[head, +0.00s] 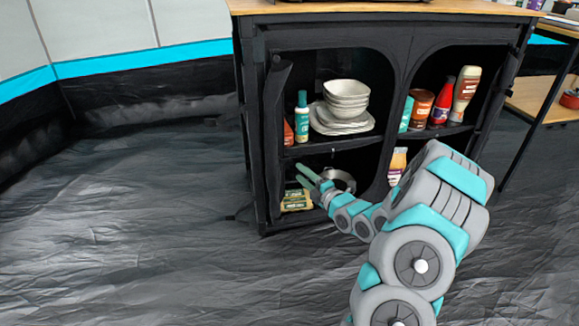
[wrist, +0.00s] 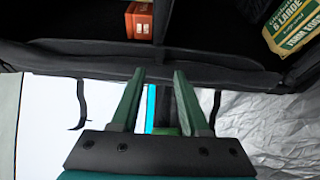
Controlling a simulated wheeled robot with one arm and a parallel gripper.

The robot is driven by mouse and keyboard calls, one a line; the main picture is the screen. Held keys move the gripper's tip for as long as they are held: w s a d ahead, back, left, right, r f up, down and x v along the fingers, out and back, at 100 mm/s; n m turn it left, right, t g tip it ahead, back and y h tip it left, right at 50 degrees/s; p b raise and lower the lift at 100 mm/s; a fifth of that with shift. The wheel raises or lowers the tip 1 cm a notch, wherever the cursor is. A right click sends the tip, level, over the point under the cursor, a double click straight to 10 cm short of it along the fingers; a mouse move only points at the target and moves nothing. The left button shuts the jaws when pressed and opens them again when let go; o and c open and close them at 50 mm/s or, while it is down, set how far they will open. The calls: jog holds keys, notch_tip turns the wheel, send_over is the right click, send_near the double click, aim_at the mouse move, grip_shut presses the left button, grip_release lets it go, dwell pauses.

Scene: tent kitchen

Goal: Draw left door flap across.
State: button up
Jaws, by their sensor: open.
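The black fabric cabinet (head: 330,31) stands in the middle of the head view with two arched openings. The left door flap (head: 274,115) looks like a dark, bunched strip along the left edge of the left opening, which is uncovered. My gripper (head: 304,176) is at the lower compartment of that left opening, right of the flap, with green fingers pointing up and left. In the wrist view my gripper (wrist: 156,75) is open, with nothing visible between its fingers. A dark fabric edge (wrist: 90,67) crosses beyond the fingertips; I cannot tell whether it is the flap.
The left opening holds white bowls (head: 346,97) on plates, a teal bottle (head: 302,117) and, lower down, a green-yellow box (head: 297,200) by a metal pot (head: 341,180). Sauce bottles (head: 465,92) stand at the right. The floor (head: 120,230) left of the cabinet is clear.

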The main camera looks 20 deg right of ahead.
aim_at(286, 161)
jog(key=shift+x, duration=3.65)
grip_shut()
